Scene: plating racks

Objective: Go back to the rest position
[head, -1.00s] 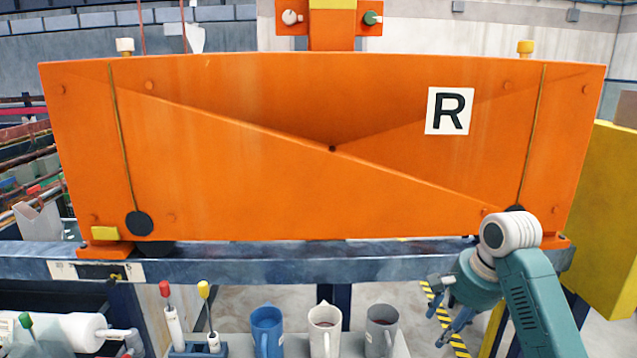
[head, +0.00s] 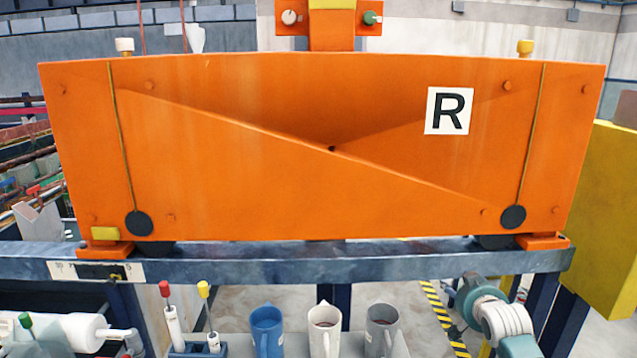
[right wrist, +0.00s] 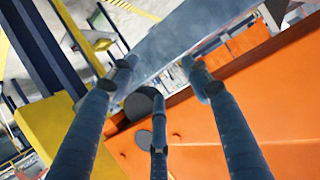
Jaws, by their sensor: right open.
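My right gripper shows in the right wrist view (right wrist: 160,82) with its fingers spread apart and nothing between them. In the head view, my right wrist is low at the right, below the blue-grey beam, and its fingers cannot be made out clearly. The orange panel (head: 250,190) with the R label (head: 449,111) stands on the beam, above my right arm. My left gripper is not in view.
The blue-grey beam (head: 350,264) crosses in front. Below it stand a blue mug (head: 267,322), a white mug (head: 325,318) and a grey mug (head: 382,321). Two capped tools (head: 171,318) stand at their left. A yellow panel (head: 598,230) is at the right.

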